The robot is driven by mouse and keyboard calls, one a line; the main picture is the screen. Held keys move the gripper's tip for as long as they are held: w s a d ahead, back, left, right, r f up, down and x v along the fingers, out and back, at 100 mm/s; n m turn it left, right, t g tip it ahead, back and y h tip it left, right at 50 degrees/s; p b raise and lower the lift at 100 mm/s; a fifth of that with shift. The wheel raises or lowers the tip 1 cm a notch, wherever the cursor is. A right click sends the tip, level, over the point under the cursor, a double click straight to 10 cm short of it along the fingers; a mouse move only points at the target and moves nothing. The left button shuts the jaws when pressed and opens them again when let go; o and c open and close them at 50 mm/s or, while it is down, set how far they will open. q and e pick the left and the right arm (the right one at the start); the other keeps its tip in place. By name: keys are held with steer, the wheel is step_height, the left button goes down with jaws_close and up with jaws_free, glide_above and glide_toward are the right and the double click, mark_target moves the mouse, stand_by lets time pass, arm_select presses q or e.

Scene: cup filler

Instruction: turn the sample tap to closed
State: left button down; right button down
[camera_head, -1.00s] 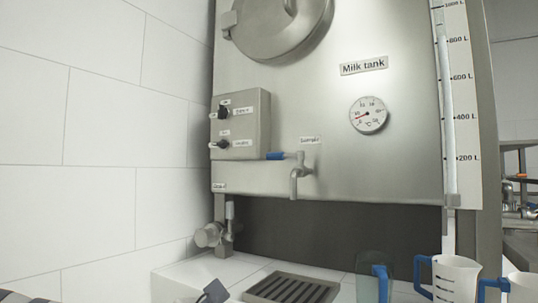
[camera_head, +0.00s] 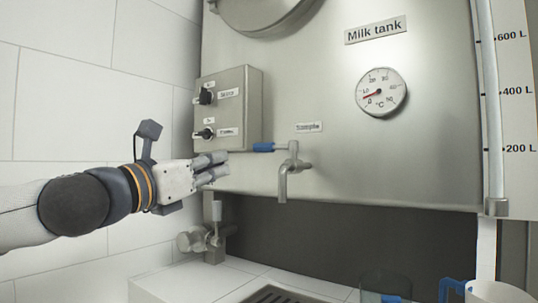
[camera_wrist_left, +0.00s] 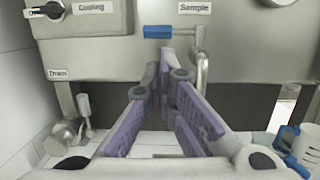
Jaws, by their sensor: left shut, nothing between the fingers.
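The sample tap (camera_head: 287,170) is a metal spout on the front of the milk tank, under the "Sample" label. Its blue handle (camera_head: 263,147) points left and lies level; the handle also shows in the left wrist view (camera_wrist_left: 158,32). My left gripper (camera_head: 224,165) is shut and empty, just left of the tap and slightly below the handle. In the left wrist view its fingertips (camera_wrist_left: 166,52) are below the blue handle; I cannot tell whether they touch it. My right gripper is not in view.
A control box (camera_head: 228,108) with two black knobs sits above my left gripper. A drain valve (camera_head: 198,238) is below it. A temperature dial (camera_head: 381,92) is at the right.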

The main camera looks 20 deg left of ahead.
mark_target(262, 148)
arm_select(q)
steer(key=x, duration=1.2)
steer(key=shift+w+r+p, duration=0.1)
steer(key=shift+r+p, duration=0.25)
steer(key=shift+p, duration=0.05)
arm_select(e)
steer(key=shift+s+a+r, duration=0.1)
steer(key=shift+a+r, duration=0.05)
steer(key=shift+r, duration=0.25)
